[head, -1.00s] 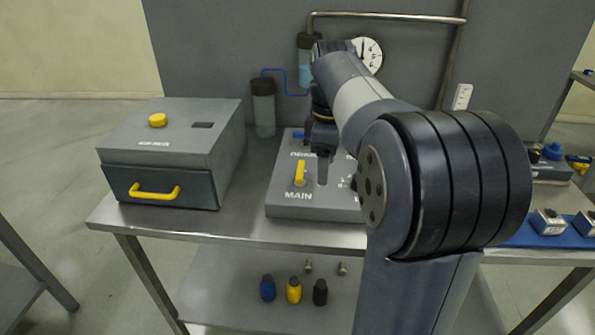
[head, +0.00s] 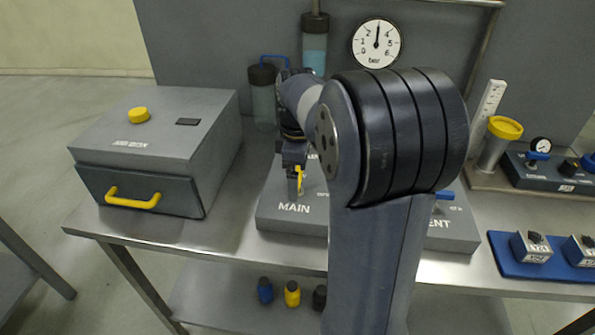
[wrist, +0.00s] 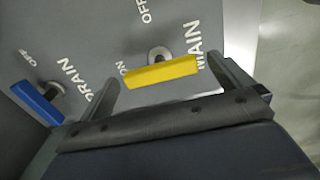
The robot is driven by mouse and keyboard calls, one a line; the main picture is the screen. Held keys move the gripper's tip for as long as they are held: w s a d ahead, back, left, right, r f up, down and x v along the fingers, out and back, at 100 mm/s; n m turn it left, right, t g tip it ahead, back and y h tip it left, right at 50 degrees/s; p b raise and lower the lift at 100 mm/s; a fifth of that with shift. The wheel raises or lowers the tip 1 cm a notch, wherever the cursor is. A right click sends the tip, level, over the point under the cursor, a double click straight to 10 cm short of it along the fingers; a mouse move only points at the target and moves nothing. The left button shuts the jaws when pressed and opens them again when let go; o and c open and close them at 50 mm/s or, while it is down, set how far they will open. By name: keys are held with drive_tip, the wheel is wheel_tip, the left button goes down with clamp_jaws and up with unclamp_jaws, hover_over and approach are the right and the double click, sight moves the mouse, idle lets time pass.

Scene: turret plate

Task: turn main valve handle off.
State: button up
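The yellow main valve handle (wrist: 160,73) lies crosswise in the wrist view, its left end by the ON label. OFF is printed farther up the panel. The handle also shows in the head view (head: 300,178), partly hidden by my gripper. My gripper (wrist: 168,88) is open, with one finger to the left of the handle and one to the right, and gaps at both sides. In the head view my gripper (head: 295,182) points down at the handle above the MAIN label. Whether the fingertips reach down beside the handle is unclear.
The blue drain handle (wrist: 38,102) is close to the left of my gripper. A grey box (head: 155,150) with a yellow-handled drawer stands left on the table. A gauge (head: 377,43) hangs behind. My arm hides the panel's middle. Blue tray (head: 515,268) lies right.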

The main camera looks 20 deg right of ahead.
drive_tip(key=c, duration=1)
drive_tip(key=shift+r+m, duration=0.1)
drive_tip(key=shift+m, duration=0.2)
drive_tip(key=m+p, duration=0.2)
drive_tip(key=m, duration=0.1)
drive_tip(key=shift+m, duration=0.4)
drive_tip(key=m+p, duration=0.2)
drive_tip(key=m, duration=0.2)
drive_tip(key=shift+m, duration=0.3)
drive_tip(key=m+p, duration=0.1)
drive_tip(key=m, duration=0.3)
drive_tip(key=m+p, duration=0.1)
drive_tip(key=m, duration=0.3)
drive_tip(key=shift+m, duration=0.6)
